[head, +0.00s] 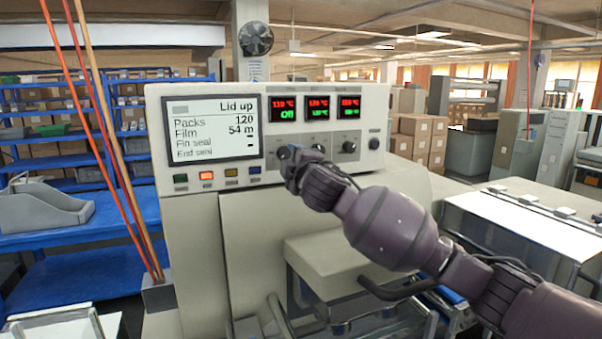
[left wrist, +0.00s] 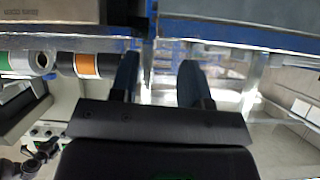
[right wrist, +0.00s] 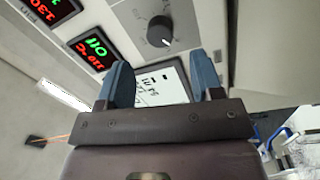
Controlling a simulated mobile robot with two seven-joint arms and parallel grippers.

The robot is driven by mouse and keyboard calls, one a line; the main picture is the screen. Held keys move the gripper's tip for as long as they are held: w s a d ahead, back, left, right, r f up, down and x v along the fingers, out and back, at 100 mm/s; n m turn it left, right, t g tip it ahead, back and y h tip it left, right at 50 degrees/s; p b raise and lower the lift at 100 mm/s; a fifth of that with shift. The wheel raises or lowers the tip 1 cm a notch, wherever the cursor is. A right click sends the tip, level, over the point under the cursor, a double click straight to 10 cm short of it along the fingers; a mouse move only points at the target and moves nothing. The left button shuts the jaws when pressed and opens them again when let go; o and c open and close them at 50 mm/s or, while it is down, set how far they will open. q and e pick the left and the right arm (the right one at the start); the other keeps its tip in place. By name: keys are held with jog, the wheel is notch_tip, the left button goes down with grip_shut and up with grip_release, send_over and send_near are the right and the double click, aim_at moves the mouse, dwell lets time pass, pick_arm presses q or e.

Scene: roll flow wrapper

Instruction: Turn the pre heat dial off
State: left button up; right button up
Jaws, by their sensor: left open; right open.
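The wrapper's control panel (head: 372,115) carries three black dials in a row under three small displays. The left dial (head: 283,153) is partly hidden by my right gripper (head: 292,166). The left display (head: 284,107) shows a red temperature and green "Off". In the right wrist view the dial (right wrist: 160,31) stands just beyond my open, empty fingers (right wrist: 162,78), apart from them, with the "Off" display (right wrist: 92,49) beside it. The dial labels are too small to read. My left gripper (left wrist: 157,80) is open and empty, outside the head view.
The screen (head: 212,128) reads "Lid up", above a row of coloured buttons (head: 206,176). The middle dial (head: 317,151) and right dial (head: 349,147) sit close by. Green- and orange-banded cylinders (left wrist: 88,64) lie left of my left fingers. Blue shelves (head: 80,205) stand at left.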

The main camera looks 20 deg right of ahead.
jog(key=shift+s+f+b, duration=0.15)
jog(key=shift+s+b, duration=0.2)
jog(key=shift+s, duration=2.1)
